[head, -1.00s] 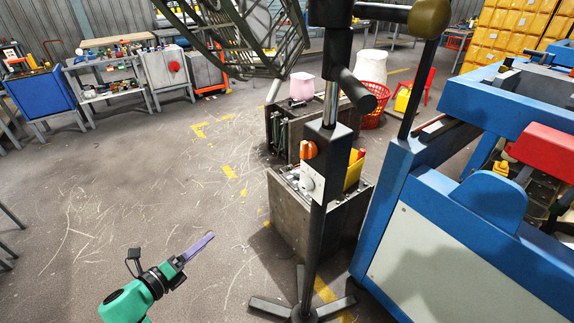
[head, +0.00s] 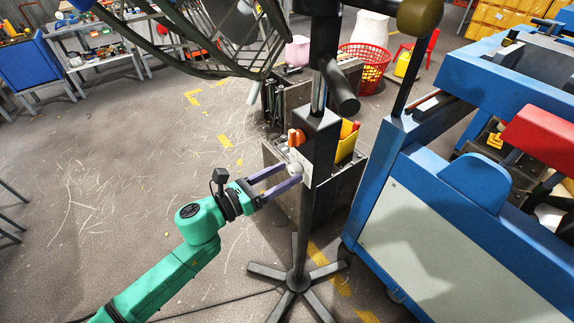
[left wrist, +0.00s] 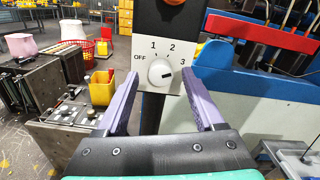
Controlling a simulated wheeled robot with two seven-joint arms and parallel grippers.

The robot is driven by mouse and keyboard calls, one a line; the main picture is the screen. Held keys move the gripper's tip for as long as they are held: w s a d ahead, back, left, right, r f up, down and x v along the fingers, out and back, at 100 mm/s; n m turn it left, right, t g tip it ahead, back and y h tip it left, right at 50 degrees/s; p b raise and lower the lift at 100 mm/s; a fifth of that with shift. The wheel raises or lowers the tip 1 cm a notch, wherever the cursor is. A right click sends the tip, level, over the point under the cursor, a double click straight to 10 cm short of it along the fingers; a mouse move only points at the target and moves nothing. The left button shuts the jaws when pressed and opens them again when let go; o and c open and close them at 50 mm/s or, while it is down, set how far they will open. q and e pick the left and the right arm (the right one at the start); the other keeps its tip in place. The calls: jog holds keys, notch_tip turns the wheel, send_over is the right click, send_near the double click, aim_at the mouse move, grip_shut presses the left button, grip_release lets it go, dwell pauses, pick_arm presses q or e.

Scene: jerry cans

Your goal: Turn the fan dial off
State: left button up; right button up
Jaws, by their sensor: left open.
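The fan dial (left wrist: 161,73) is a white round knob on a white plate (left wrist: 160,50) marked OFF, 1, 2 and 3. Its dark pointer mark faces right, toward the 3 side. The plate is on the fan's dark post (head: 306,215), with an orange knob (head: 296,138) above the dial. My left gripper (head: 291,173) has purple fingers and is open. In the left wrist view its fingertips are spread on either side of the dial; I cannot tell whether they touch it. In the head view the dial is small and partly behind the fingers. My right gripper is not in view.
The fan cage (head: 205,35) hangs above the arm, and the star-shaped base (head: 298,282) stands on the floor. A grey crate (head: 340,185) with a yellow bin (head: 346,142) is behind the post. A blue machine (head: 420,180) stands close on the right.

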pick_arm(q)
jog(key=shift+w+d, duration=0.3)
jog(key=shift+d, duration=0.25)
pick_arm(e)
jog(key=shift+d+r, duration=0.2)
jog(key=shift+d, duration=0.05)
pick_arm(q)
grip_shut()
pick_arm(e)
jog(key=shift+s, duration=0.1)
